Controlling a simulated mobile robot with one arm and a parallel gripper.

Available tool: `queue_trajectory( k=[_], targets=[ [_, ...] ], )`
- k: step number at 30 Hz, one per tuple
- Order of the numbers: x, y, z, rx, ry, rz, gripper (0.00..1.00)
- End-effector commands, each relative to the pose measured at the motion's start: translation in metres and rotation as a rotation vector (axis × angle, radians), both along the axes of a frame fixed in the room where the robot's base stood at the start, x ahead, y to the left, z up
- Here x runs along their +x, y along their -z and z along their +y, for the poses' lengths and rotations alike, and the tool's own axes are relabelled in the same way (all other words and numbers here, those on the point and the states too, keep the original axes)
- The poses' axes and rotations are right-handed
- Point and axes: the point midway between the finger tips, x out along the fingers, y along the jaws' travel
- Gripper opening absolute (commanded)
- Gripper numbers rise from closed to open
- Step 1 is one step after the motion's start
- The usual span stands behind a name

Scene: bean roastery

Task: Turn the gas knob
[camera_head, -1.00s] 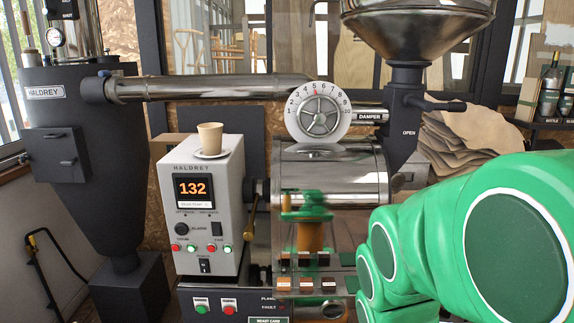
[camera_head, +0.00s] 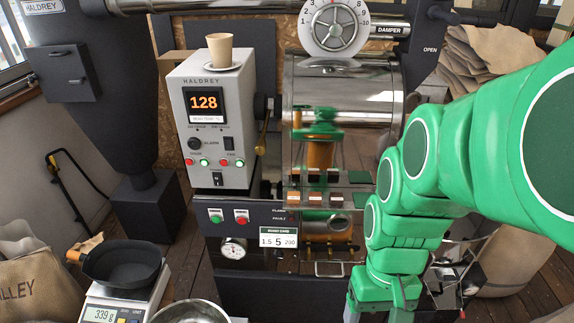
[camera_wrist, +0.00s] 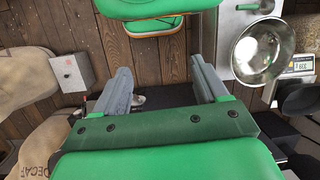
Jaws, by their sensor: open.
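I cannot make out a knob marked as gas in either view. In the head view a round white gauge (camera_head: 233,248) sits on the dark front panel below the green and red buttons. A black knob (camera_head: 194,144) marked alarm is on the grey control box (camera_head: 222,100). My gripper points down at the lower right of the roaster, its tips cut off by the lower picture edge. In the wrist view my gripper (camera_wrist: 160,64) is open, its two grey fingers wide apart with nothing held. A dark surface lies partly hidden between the fingers.
The roaster drum (camera_head: 342,85) is left of my arm. A scale (camera_head: 118,308) with a black pan (camera_head: 122,265) stands at lower left. A steel bowl (camera_wrist: 262,50) is right of my gripper in the wrist view. Burlap sacks (camera_head: 38,285) stand on the wood floor.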

Motion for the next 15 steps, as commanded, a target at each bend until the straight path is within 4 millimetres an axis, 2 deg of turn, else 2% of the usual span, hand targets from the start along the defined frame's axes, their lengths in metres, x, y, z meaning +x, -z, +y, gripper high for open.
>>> queue_trajectory(
  k=[15],
  targets=[
    [0.115,0.069,0.013,-0.082,0.167,-0.135,0.73]
  ],
)
